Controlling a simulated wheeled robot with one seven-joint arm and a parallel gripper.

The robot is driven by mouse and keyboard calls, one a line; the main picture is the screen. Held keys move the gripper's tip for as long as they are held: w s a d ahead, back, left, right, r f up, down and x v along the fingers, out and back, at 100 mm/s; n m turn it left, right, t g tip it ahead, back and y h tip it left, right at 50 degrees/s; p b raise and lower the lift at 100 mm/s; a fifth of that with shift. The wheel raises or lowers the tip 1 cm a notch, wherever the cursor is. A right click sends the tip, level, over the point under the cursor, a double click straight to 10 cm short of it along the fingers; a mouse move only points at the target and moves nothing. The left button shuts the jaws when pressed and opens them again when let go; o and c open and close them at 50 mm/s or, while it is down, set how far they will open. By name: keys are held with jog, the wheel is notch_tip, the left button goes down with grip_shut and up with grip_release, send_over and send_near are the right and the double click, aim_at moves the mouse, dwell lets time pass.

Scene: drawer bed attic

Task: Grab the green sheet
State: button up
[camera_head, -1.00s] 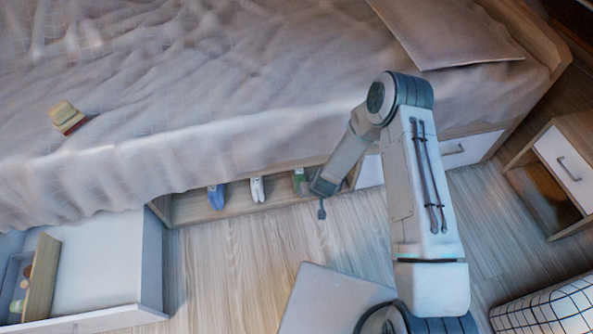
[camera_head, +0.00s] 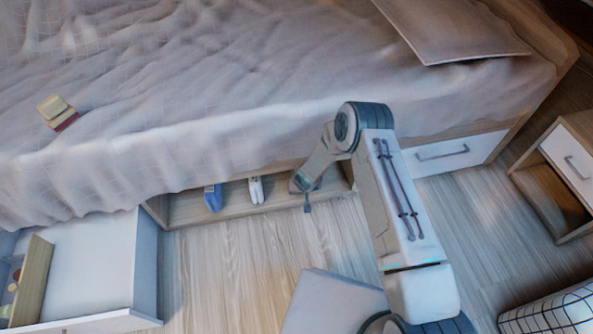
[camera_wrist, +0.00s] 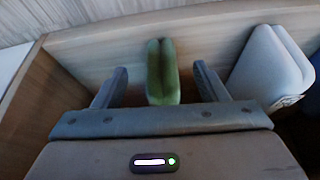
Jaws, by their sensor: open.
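The green sheet (camera_wrist: 162,72) is a folded bundle standing in the low wooden shelf compartment under the bed. In the wrist view it lies between the two fingers of my gripper (camera_wrist: 158,88), which is open, with a gap on each side of the sheet. In the head view my gripper (camera_head: 308,190) is at the right part of the open compartment, and my arm hides the green sheet there.
A white folded sheet (camera_wrist: 270,65) stands right of the green one in the wrist view. A blue one (camera_head: 213,197) is farther left in the head view. Wooden compartment walls (camera_wrist: 30,85) are close by.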

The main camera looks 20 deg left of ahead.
jog(key=w+f+b, duration=0.1)
jog(key=w+a+f, duration=0.1)
jog(key=f, duration=0.1)
jog(key=w+f+b, duration=0.1)
jog(key=shift+a+f+b, duration=0.3)
jog(key=c, duration=1.3)
jog(key=shift+w+r, duration=0.1)
jog(key=shift+r, duration=0.05)
